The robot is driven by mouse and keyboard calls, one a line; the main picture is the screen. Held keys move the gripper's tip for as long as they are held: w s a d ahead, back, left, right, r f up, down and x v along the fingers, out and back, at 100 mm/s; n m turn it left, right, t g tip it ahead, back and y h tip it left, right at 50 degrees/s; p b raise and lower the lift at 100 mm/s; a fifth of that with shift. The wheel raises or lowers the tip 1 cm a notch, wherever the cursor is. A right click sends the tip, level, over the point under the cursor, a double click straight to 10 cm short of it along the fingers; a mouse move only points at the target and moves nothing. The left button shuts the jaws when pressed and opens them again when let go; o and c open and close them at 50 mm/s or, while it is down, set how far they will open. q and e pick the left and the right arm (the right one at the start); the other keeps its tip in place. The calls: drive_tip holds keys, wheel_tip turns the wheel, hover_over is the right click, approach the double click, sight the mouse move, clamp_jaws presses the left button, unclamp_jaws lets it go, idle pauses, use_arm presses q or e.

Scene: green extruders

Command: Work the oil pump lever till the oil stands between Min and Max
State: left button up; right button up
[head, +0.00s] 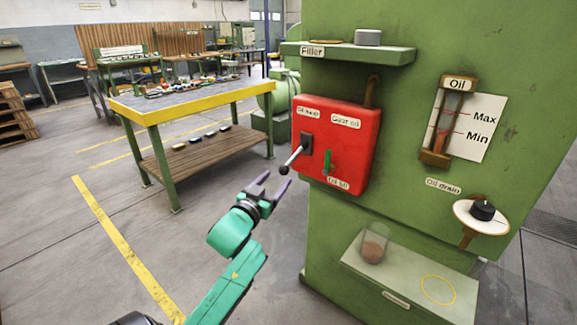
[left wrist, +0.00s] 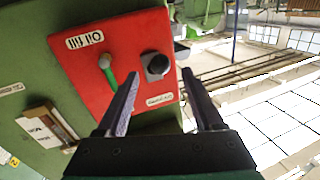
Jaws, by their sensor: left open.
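The red pump box (head: 357,150) is on the green machine. The pump lever (head: 293,157) has a grey rod and black ball end, tilted toward me and down-left. My left gripper (head: 272,180) is open and empty, just below the ball and apart from it. In the left wrist view the black ball (left wrist: 157,65) appears between the open fingertips (left wrist: 160,74), beyond them. The oil gauge (head: 449,122), with Max and Min marks, is at right. Its lower part looks reddish, but I cannot read the level surely. My right gripper is not in view.
A green lever (head: 327,161) marked Oil fill is close beside the pump lever. The Filler shelf (head: 345,52) juts out above. A drain knob (head: 482,210) and a glass with reddish liquid (head: 374,246) are lower right. A workbench (head: 190,100) stands behind; the floor between is clear.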

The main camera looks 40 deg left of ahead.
sight(288, 166)
use_arm(q)
drive_tip(key=x, duration=0.9)
drive_tip(key=shift+w, duration=0.1)
clamp_jaws()
drive_tip(key=shift+f, duration=0.1)
idle(0.8)
